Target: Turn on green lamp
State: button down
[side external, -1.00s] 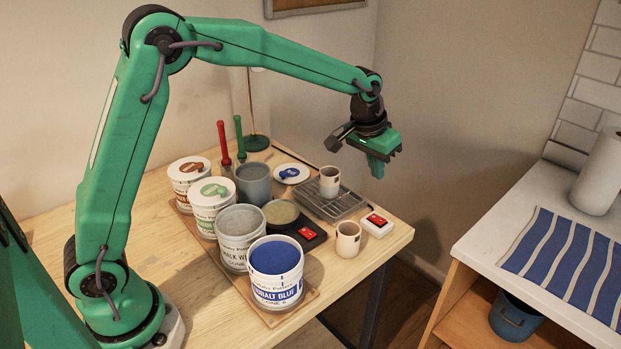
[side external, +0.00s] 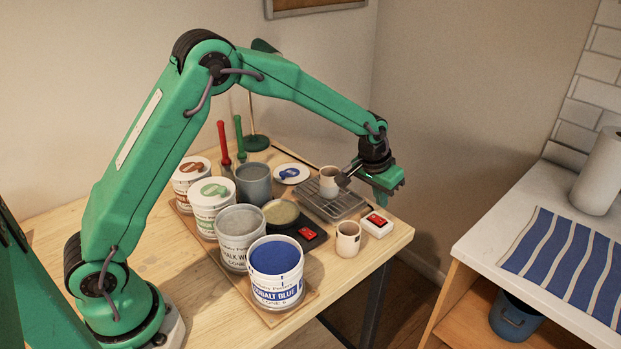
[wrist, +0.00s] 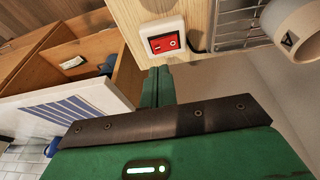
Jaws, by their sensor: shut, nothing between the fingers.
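The green lamp stands at the back of the table, with its round green base (side external: 256,143) and a dark green shade (side external: 264,46) partly hidden behind my arm. A white switch box with a red rocker (side external: 376,224) sits near the table's right edge. It also shows in the wrist view (wrist: 163,41), just beyond my fingertips. My gripper (side external: 380,201) is shut and empty, pointing down above and slightly behind the switch box, apart from it as far as I can tell. The fingers show in the wrist view (wrist: 157,84).
A cup stands on the wire rack (side external: 348,208) beside my gripper. Another cup (side external: 348,239) stands left of the switch box. A black device with a red switch (side external: 308,233) and several glaze tubs, including the cobalt blue one (side external: 277,285), are further left.

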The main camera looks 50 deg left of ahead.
aim_at(383, 221)
jog(key=shift+d+f, duration=0.15)
jog(key=shift+f, duration=0.95)
jog(key=shift+d+f, duration=0.1)
jog(key=shift+f, duration=1)
jog(key=shift+d+f, duration=0.1)
jog(key=shift+f, duration=0.15)
jog(key=shift+a+r, duration=0.2)
jog(key=shift+a, duration=0.55)
jog(key=shift+r, duration=0.15)
